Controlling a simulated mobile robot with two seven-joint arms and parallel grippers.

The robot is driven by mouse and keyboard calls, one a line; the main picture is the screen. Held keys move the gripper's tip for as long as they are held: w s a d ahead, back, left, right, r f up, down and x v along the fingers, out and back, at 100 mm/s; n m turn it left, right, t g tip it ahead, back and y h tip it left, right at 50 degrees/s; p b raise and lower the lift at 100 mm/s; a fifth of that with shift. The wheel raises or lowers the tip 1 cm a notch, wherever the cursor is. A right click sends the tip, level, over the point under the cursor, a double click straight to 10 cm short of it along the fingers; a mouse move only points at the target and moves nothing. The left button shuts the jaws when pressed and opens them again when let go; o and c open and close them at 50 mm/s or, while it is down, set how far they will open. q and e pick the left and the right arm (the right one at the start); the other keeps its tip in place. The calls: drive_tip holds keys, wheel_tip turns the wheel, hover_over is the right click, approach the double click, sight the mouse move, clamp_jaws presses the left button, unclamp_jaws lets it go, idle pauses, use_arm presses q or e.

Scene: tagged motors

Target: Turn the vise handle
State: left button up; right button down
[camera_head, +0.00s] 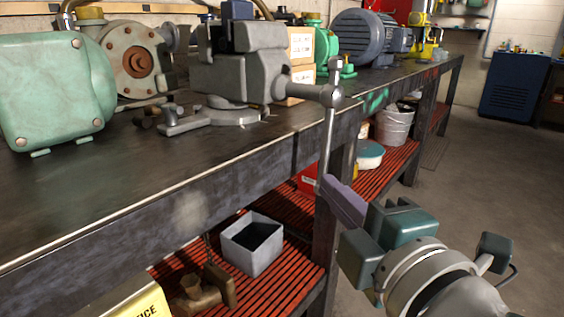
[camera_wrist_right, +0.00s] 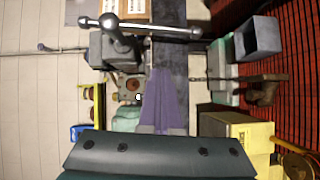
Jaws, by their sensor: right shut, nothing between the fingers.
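The grey vise (camera_head: 240,75) is mounted on the workbench, its screw end pointing right past the bench's front edge. Its handle (camera_head: 328,130) is a thin metal bar hanging nearly upright from the screw head, with a knob at each end. In the right wrist view the handle (camera_wrist_right: 150,27) lies across the top, with the vise (camera_wrist_right: 105,48) below it. My right gripper (camera_head: 328,182) has purple fingers, shut and empty, by the handle's lower end. In the wrist view its fingertips (camera_wrist_right: 163,72) appear apart from the bar. My left gripper is not in view.
A green motor (camera_head: 50,90), a pump (camera_head: 135,60) and a blue motor (camera_head: 360,38) stand on the bench (camera_head: 120,185). A grey bin (camera_head: 252,243) and a white bucket (camera_head: 394,125) are on the red slatted shelf below. The floor (camera_head: 460,200) at right is clear.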

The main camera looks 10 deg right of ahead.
sight(326, 157)
drive_tip(key=w+d, duration=0.2)
drive_tip(key=w, duration=0.6)
drive_tip(key=shift+w+d+f+b, duration=0.15)
drive_tip(key=shift+d+f+b, duration=0.05)
drive_tip(key=shift+f+b, duration=0.2)
drive_tip(key=w+d+b, duration=0.1)
drive_tip(key=b, duration=0.2)
drive_tip(key=shift+f+n+t, duration=0.3)
drive_tip(key=shift+f, duration=0.1)
drive_tip(key=shift+d+r, duration=0.1)
drive_tip(key=shift+r, duration=0.15)
